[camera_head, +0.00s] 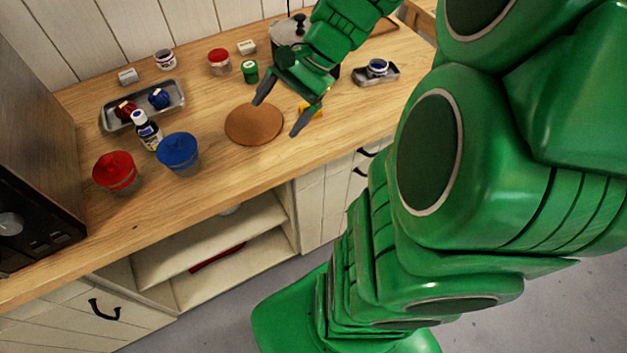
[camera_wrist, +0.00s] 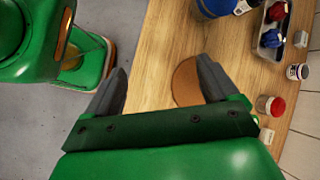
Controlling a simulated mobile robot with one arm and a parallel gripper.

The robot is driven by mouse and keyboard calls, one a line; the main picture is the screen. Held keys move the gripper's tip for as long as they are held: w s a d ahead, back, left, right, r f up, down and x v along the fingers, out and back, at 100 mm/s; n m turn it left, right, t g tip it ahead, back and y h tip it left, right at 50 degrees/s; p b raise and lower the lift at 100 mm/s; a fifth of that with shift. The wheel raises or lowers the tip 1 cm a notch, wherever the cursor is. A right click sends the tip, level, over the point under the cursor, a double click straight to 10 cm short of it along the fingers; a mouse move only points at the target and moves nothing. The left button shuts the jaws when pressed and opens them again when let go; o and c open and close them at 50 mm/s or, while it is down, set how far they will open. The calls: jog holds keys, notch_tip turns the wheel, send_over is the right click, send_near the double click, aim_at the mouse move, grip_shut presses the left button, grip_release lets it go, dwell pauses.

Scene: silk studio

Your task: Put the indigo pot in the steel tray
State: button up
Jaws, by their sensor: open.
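A small blue-topped pot with a pale rim, which looks like the indigo pot (camera_head: 377,66), stands in a small grey metal tray (camera_head: 391,76) at the right back of the counter. A larger steel-coloured tray (camera_head: 174,113) at the left holds a red bundle (camera_head: 125,110) and a blue bundle (camera_head: 159,98); it also shows in the wrist view (camera_wrist: 262,45). I cannot tell which tray is the one named. My gripper (camera_head: 277,118) is open and empty over the counter, beside the brown round mat, left of the pot and apart from it. The wrist view shows nothing between the fingers (camera_wrist: 163,86) but counter and mat.
The brown mat (camera_head: 254,124) lies below my gripper. A red bucket (camera_head: 115,172), blue bucket (camera_head: 178,152) and labelled bottle (camera_head: 147,130) stand at the left front. Red (camera_head: 219,63), green (camera_head: 250,73) and white (camera_head: 165,61) jars and a large metal pot (camera_head: 288,42) stand behind.

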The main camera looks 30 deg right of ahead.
jog(key=s+a+n+g+h, duration=0.1)
jog(key=s+n+h, duration=0.2)
jog(key=s+n, duration=0.3)
jog(key=s+a+r+n+g+h, duration=0.1)
jog(key=s+n+h, duration=0.3)
jog(key=s, duration=0.8)
jog(key=shift+s+a+r+n+g, duration=0.15)
jog(key=shift+a+r+n+g, duration=0.15)
jog(key=shift+a+n, duration=0.5)
